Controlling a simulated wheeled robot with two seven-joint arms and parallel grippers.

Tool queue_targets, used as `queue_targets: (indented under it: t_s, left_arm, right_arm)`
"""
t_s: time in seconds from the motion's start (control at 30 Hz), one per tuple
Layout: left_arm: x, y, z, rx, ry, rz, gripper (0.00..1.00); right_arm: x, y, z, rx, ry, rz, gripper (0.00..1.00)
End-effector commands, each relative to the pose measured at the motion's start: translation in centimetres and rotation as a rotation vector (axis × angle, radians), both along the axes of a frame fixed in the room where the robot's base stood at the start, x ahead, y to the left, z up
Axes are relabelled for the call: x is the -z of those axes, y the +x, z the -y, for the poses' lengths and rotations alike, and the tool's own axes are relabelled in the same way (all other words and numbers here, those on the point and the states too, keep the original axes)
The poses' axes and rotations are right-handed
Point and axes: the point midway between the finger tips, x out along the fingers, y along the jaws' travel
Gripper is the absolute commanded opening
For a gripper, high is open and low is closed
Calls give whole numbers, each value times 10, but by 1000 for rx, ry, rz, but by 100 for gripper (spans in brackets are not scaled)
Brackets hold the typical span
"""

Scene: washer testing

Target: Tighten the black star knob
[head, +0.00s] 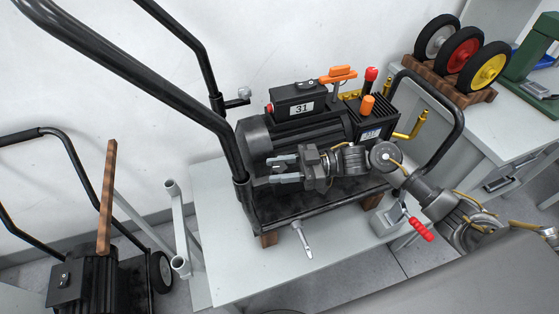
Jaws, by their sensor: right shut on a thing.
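The washer (325,133) stands on a grey table with its black tube handle (208,120) rising at the left. My right gripper (273,170) reaches in from the right, in front of the motor. Its two silver fingers point left toward the lower end of the near handle post (241,190). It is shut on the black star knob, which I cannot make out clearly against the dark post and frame. A silver-ended fitting (244,94) sticks out from the far handle post. My left gripper is not in view.
A red-handled lever (421,229) stands near my right forearm. A silver pin (303,240) projects from the washer's front edge. Several wheels (459,54) stand in a wooden rack at the back right. The table's front left (225,265) is clear. Another machine (85,281) stands at the lower left.

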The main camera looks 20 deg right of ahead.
Motion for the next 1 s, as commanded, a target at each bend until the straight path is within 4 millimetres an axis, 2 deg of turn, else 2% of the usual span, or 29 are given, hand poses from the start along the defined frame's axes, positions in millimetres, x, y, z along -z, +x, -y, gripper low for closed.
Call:
queue_targets:
  t_s: [0.03, 0.1, 0.4, 0.7, 1.0]
  left_arm:
    - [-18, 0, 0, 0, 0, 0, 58]
    - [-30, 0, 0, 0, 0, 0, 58]
    - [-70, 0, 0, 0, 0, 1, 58]
    - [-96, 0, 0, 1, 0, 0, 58]
    - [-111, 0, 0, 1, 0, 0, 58]
  right_arm:
    - [-8, -2, 0, 41, 1, -7, 15]
    - [-8, -3, -1, 106, 2, -8, 15]
    - [-6, -2, -1, 393, 3, -8, 15]
    - [-5, -1, -1, 681, 5, -8, 15]
    - [-3, -1, -1, 965, 5, -8, 15]
